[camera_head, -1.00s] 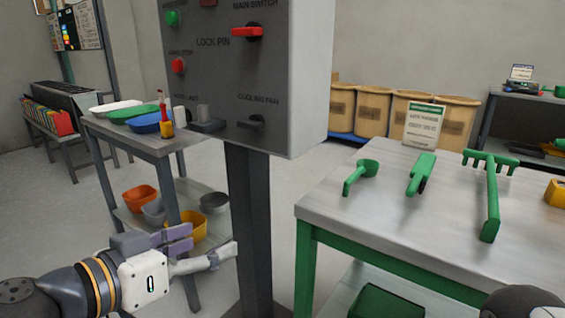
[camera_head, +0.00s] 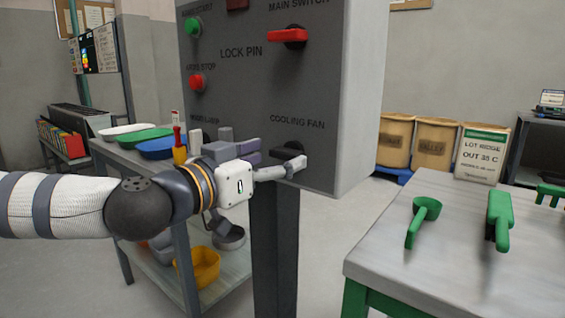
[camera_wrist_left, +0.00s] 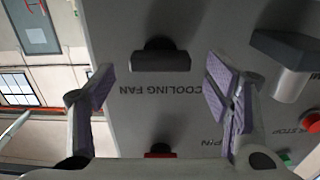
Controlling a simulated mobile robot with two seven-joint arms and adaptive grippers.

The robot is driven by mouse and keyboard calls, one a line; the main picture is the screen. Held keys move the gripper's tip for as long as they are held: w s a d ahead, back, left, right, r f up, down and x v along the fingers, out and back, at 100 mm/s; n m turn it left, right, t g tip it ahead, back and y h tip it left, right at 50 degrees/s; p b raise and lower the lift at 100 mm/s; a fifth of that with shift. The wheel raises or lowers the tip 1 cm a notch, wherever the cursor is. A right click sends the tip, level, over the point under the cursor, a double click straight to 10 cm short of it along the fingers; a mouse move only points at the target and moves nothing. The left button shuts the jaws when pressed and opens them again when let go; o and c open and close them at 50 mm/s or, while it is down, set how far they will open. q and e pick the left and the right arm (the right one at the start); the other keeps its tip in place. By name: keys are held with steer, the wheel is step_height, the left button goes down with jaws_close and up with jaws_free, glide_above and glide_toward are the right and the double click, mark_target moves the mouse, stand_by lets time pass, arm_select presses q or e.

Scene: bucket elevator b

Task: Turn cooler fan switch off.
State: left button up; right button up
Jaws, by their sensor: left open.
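The cooling fan switch (camera_head: 287,152) is a dark handle under the "COOLING FAN" label on the grey control panel (camera_head: 240,75). In the head view my left gripper partly covers it. In the left wrist view the fan switch (camera_wrist_left: 160,60) shows as a dark bar lying level across its round base. My left gripper (camera_head: 274,158) is in front of the panel's lower part. In the left wrist view its open, purple-padded fingers (camera_wrist_left: 160,75) stand on either side of the switch, with a gap on both sides. I cannot tell the depth between fingertips and panel. My right gripper is out of view.
The red main switch (camera_head: 288,36) sits above the fan switch, with a green button (camera_head: 193,27) and a red stop button (camera_head: 196,82) to the left. A tool table (camera_head: 450,240) stands at right, a bowl shelf (camera_head: 110,150) at left.

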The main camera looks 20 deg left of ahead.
arm_select(q)
steer(key=shift+x, duration=1.2)
steer(key=c, duration=1.1)
steer(key=shift+c, duration=0.2)
steer(key=shift+r, duration=0.1)
steer(key=n+p, duration=0.1)
steer(key=n, duration=0.3)
steer(key=shift+a, duration=0.1)
steer(key=n, duration=0.4)
steer(key=shift+n, duration=0.3)
steer(key=n, duration=0.4)
steer(key=shift+a+f+n, duration=0.1)
steer(key=shift+f+n, duration=0.1)
steer(key=shift+n, duration=0.1)
steer(key=shift+f+n, duration=0.1)
steer(key=shift+n, duration=2.2)
